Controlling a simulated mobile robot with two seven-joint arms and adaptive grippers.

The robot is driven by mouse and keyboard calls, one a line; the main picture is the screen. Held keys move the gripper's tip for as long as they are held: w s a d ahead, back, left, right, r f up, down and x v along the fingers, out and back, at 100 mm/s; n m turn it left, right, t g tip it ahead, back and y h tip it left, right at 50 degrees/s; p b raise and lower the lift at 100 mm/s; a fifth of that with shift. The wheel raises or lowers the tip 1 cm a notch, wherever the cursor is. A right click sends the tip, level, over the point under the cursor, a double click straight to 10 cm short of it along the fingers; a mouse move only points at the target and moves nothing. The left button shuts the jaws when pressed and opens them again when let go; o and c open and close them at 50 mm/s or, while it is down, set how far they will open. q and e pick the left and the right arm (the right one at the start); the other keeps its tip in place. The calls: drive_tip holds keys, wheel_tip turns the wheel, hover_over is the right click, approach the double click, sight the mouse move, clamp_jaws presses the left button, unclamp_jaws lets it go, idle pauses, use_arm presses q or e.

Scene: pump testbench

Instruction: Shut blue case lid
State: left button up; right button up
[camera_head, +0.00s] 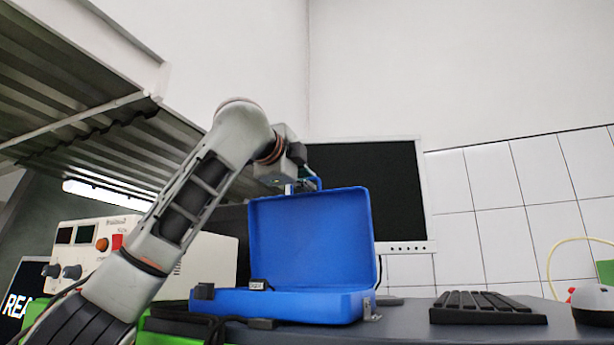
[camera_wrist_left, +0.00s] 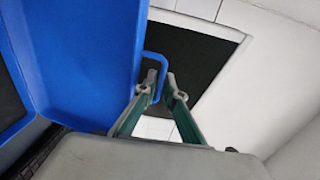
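The blue case (camera_head: 290,303) sits on the dark bench with its lid (camera_head: 312,240) raised roughly upright. In the wrist view the lid (camera_wrist_left: 85,60) fills the left side. The lid's blue handle (camera_wrist_left: 158,56) sticks out from its edge. My left gripper (camera_head: 304,185) is at the top edge of the lid, partly hidden behind it. In the wrist view my left gripper (camera_wrist_left: 163,82) is open, with its two fingers apart and the handle's outer bar appearing between them. I cannot tell whether the fingers touch it. My right gripper is not in view.
A monitor (camera_head: 385,185) stands behind the lid. A keyboard (camera_head: 485,308) lies right of the case on the bench. A white power supply (camera_head: 205,262) stands at left behind my arm. A shelf (camera_head: 70,85) hangs upper left.

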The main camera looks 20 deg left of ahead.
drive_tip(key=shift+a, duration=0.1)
use_arm(q)
clamp_jaws()
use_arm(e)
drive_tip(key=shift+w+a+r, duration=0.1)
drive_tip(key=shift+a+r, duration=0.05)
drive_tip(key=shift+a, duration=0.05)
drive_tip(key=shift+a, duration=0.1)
